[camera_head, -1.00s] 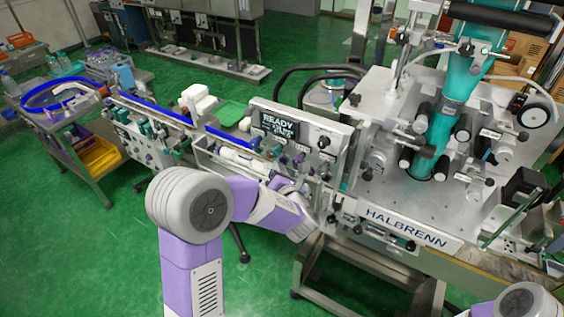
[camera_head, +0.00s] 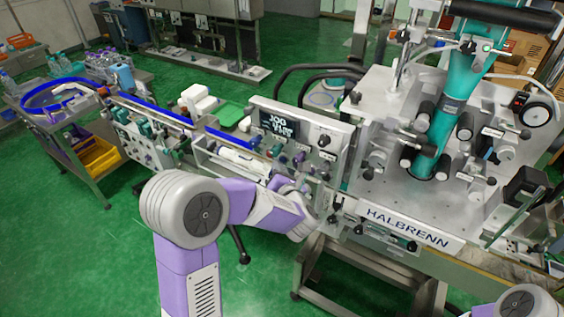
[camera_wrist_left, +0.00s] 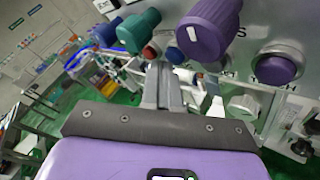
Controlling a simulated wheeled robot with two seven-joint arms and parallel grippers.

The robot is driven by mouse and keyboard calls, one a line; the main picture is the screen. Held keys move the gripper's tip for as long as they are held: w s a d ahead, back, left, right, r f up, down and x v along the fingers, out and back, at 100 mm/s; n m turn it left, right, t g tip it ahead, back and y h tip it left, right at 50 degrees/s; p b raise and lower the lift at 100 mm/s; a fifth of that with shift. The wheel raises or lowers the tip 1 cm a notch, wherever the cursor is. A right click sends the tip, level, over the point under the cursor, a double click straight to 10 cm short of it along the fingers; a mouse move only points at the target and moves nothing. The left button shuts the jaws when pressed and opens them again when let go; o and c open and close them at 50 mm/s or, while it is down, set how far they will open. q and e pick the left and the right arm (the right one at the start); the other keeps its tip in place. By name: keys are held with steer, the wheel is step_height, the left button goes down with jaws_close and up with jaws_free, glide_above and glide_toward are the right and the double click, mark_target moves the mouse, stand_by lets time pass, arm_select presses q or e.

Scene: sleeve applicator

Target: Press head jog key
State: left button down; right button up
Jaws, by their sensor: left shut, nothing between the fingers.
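The control panel (camera_head: 301,131) of the Halbrenn machine carries a dark display (camera_head: 279,124) that reads "JOG" on its top line, with several knobs and keys below. My left gripper (camera_wrist_left: 163,75) is shut and empty, its fingers pointing at the panel's lower part in the left wrist view. In that view a large purple knob (camera_wrist_left: 208,30), a round purple key (camera_wrist_left: 277,68), a green knob (camera_wrist_left: 138,31), a red key (camera_wrist_left: 151,50) and a blue key (camera_wrist_left: 174,55) lie around and beyond the fingertips. I cannot tell which is the head jog key, nor whether the fingertips touch one.
The machine's metal deck with a teal column (camera_head: 446,125) stands to the right. A conveyor with blue rails (camera_head: 150,108) runs left to a cart holding a yellow bin (camera_head: 101,158). A white roll (camera_head: 240,158) lies in a tray left of the panel. Green floor is open at left.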

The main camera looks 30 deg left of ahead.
arm_select(q)
steer(key=shift+s+b, duration=0.3)
steer(key=shift+s, duration=0.25)
steer(key=s, duration=0.1)
steer(key=s+b, duration=0.1)
steer(key=s, duration=0.1)
steer(key=s+b, duration=0.1)
steer(key=s, duration=0.1)
steer(key=shift+a, duration=0.25)
steer(key=shift+f, duration=0.1)
stand_by(0.5)
